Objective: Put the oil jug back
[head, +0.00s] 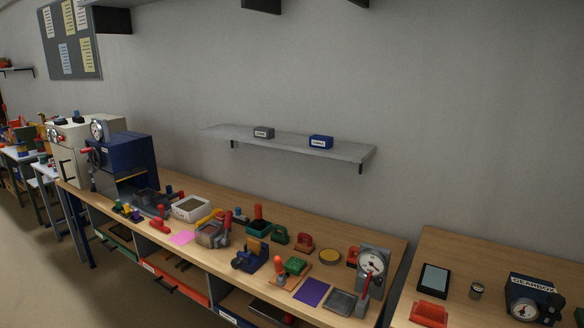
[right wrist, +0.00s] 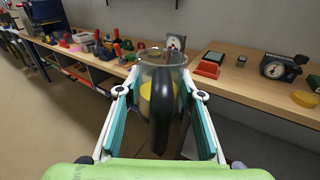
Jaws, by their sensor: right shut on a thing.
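The oil jug (right wrist: 162,118) is a clear vessel with yellow oil inside and a black handle facing the right wrist camera. It fills the middle of the right wrist view. My right gripper (right wrist: 160,94) is shut on the jug, with its green and white fingers on either side of the handle. The jug appears upright, in front of the bench edge over the floor. Where its bottom is cannot be seen. In the head view neither the jug nor either gripper shows.
A wall shelf (head: 290,143) holds a grey box (head: 263,133) and a blue box (head: 321,142), with bare room beside them. The long bench below is crowded with parts and a gauge (head: 371,264). The right bench carries a tablet (head: 433,280), a red block (head: 429,313) and a gearbox (head: 532,299).

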